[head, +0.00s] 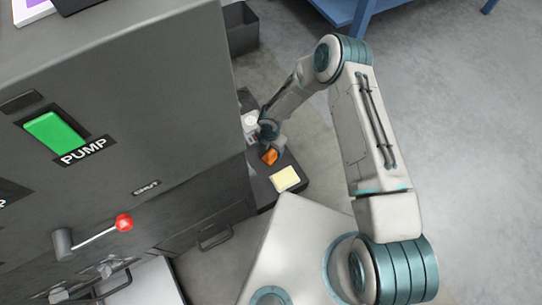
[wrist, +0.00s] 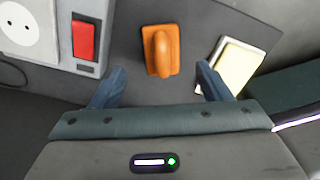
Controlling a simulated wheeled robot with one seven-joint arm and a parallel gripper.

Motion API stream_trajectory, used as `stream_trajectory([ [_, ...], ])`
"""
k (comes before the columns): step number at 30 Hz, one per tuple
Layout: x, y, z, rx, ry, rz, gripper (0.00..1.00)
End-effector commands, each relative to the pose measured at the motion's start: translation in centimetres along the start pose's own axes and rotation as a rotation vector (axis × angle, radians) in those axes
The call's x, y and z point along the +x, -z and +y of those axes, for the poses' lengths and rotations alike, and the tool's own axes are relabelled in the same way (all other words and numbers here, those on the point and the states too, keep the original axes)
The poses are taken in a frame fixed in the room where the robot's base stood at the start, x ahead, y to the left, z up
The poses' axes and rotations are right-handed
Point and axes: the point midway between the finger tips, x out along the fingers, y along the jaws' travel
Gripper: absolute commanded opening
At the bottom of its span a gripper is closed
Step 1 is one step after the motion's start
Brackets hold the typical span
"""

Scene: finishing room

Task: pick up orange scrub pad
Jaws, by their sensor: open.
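The orange scrub pad (wrist: 160,50) lies on a dark surface in the wrist view, with a raised grip along its middle. It also shows as a small orange block in the head view (head: 269,156), partly covered by my arm's end. My gripper (wrist: 158,80) is open and empty, with its two fingers spread wide. The pad is just ahead of the fingertips and roughly centred between them. I cannot tell how high the fingers are above the surface.
A pale yellow pad (wrist: 236,66) lies to the right of the scrub pad. A white unit with a red switch (wrist: 85,40) stands close on the left. In the head view, a large grey cabinet (head: 150,75) rises left of the dark shelf (head: 293,190).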

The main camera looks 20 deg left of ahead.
Motion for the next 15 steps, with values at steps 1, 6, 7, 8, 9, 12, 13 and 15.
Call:
stream_trajectory([
  [1, 0.4, 0.0, 0.0, 0.0, 0.0, 0.0, 0.71],
  [6, 2.7, 0.0, -0.3, 0.0, 0.001, 0.001, 0.71],
  [7, 3.2, 0.1, -0.3, 0.0, 0.001, 0.001, 0.71],
  [8, 3.7, 0.1, -0.4, 0.0, 0.001, 0.002, 0.71],
  [9, 4.3, 0.0, -0.3, 0.001, 0.001, 0.001, 0.71],
  [12, 5.1, 0.0, -0.3, 0.001, 0.0, 0.001, 0.71],
  [13, 5.2, 0.0, -0.3, 0.001, 0.0, 0.001, 0.71],
  [15, 5.1, 0.0, -0.3, 0.0, -0.001, 0.001, 0.71],
])
